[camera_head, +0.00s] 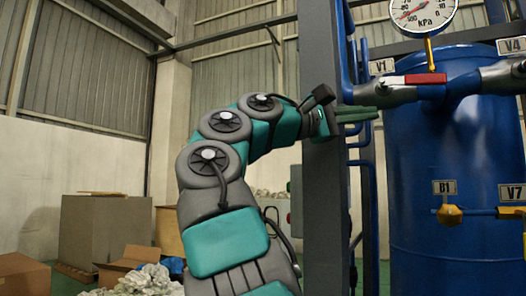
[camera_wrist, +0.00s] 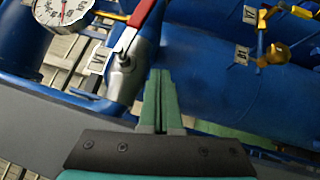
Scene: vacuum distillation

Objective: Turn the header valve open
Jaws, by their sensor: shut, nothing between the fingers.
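A valve with a red lever handle (camera_head: 426,79) sits on the pipe at the top of the blue tank, near a tag reading V1 (camera_head: 382,66). The red handle also shows in the wrist view (camera_wrist: 134,28), on a grey valve body (camera_wrist: 127,80). It looks roughly in line with the pipe. No tag reads "header". My gripper (camera_head: 375,113) is shut and empty, its green fingers pointing right, just below and left of this valve. In the wrist view the fingertips (camera_wrist: 160,73) lie beside the valve body, apart from the red handle; whether they touch the body is unclear.
A pressure gauge (camera_head: 422,14) stands above the valve. A grey upright post (camera_head: 325,215) is close to my wrist. The blue tank (camera_head: 430,150) fills the right side. Yellow fittings (camera_head: 449,214) are lower right. Boxes (camera_head: 103,232) stand on the floor at left.

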